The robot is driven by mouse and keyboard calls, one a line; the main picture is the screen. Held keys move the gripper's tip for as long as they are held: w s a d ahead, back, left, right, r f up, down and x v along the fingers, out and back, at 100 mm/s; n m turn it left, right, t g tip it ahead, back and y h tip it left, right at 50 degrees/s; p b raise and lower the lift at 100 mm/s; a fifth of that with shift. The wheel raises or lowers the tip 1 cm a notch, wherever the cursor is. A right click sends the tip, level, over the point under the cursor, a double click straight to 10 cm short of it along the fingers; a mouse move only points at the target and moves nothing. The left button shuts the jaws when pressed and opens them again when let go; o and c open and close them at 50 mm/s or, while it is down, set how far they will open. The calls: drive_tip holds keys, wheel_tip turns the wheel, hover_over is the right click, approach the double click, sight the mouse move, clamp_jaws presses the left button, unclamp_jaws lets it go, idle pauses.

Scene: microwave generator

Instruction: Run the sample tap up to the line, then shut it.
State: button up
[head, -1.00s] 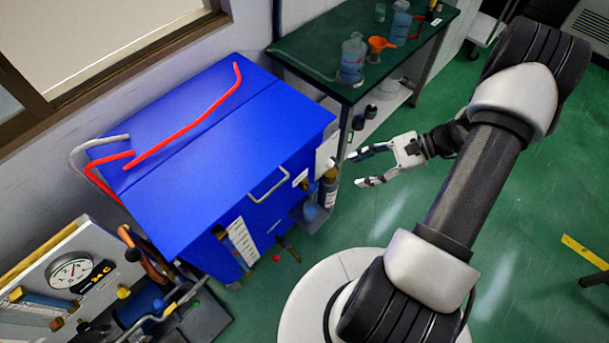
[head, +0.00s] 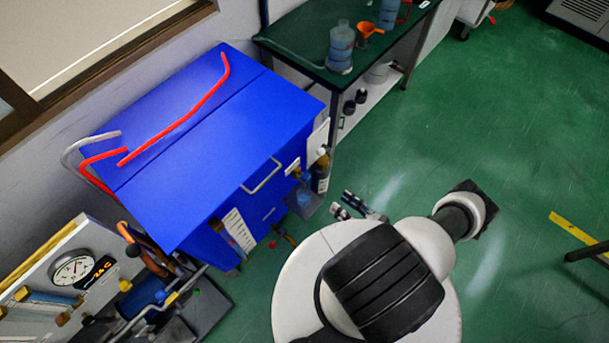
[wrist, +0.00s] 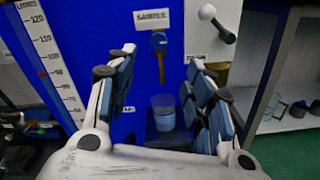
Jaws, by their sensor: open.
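The sample tap (wrist: 159,42) has a dark blue handle and a brown spout pointing down, under a white SAMPLE label (wrist: 152,20) on the blue cabinet front. A clear beaker (wrist: 163,104) stands below the spout; its lower part looks blue, but I cannot make out a line on it or whether water is flowing. My gripper (wrist: 160,60) is open and empty. In the wrist view its padded fingers frame the tap and beaker from left and right. In the head view my gripper (head: 358,207) is low in front of the cabinet, partly hidden by my arm.
The blue cabinet (head: 220,150) carries a red rod on top. A litre scale (wrist: 48,55) is left of the tap; a white-knobbed lever (wrist: 215,22) is to its right. A green-topped bench (head: 300,40) holds bottles and an orange funnel. The green floor at right is mostly clear.

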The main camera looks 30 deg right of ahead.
sight(308, 178)
drive_tip(key=b+x, duration=0.1)
drive_tip(key=x, duration=1.5)
drive_tip(key=shift+w+a, duration=0.15)
drive_tip(key=shift+w, duration=0.1)
